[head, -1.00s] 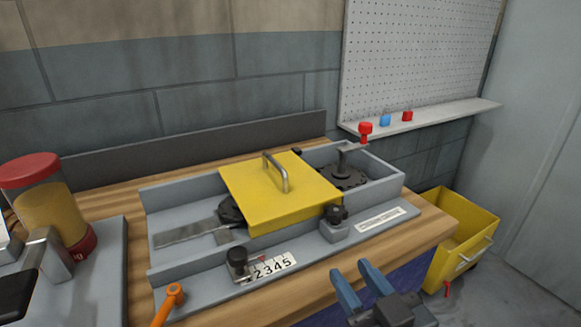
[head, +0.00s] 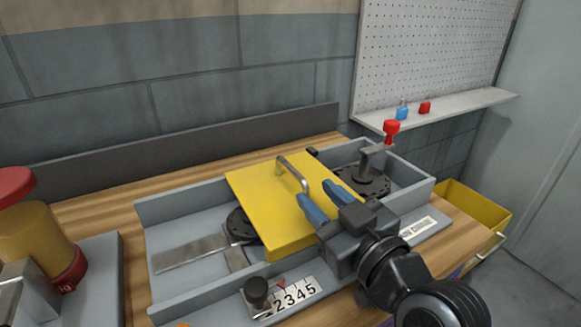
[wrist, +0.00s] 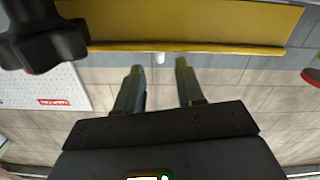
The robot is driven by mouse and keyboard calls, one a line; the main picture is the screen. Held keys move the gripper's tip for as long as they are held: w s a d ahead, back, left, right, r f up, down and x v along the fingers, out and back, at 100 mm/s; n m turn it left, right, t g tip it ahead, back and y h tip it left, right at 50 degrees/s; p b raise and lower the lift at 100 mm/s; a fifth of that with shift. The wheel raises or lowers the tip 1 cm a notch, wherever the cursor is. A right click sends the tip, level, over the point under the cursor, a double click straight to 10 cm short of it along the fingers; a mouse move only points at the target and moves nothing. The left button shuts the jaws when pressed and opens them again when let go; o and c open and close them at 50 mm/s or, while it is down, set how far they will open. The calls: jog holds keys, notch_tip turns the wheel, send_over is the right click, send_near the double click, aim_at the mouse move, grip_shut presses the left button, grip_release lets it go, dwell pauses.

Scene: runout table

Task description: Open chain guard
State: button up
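The chain guard is a yellow cover (head: 268,213) lying over the middle of the grey machine trough, with a grey bar handle (head: 293,172) on top. In the wrist view the guard (wrist: 200,22) crosses the top of the picture as a yellow band. My gripper (head: 315,193) is in front of the handle, its blue fingers pointing towards it. The fingers are apart with nothing held between them, as the wrist view also shows (wrist: 159,70). My gripper hides the guard's front right corner. A black knob (wrist: 45,38) shows in the wrist view.
A crank with a red knob (head: 391,127) stands at the trough's right end. A black knob (head: 257,291) and number plate (head: 296,294) are at the front. A red-lidded jar (head: 35,235) stands left; a yellow bin (head: 475,212) is right.

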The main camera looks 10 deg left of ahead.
aim_at(305, 182)
jog(key=p+x, duration=0.1)
jog(key=x, duration=0.6)
jog(key=shift+w+a, duration=0.25)
jog(key=shift+w, duration=0.1)
grip_shut()
jog(key=shift+d, duration=0.1)
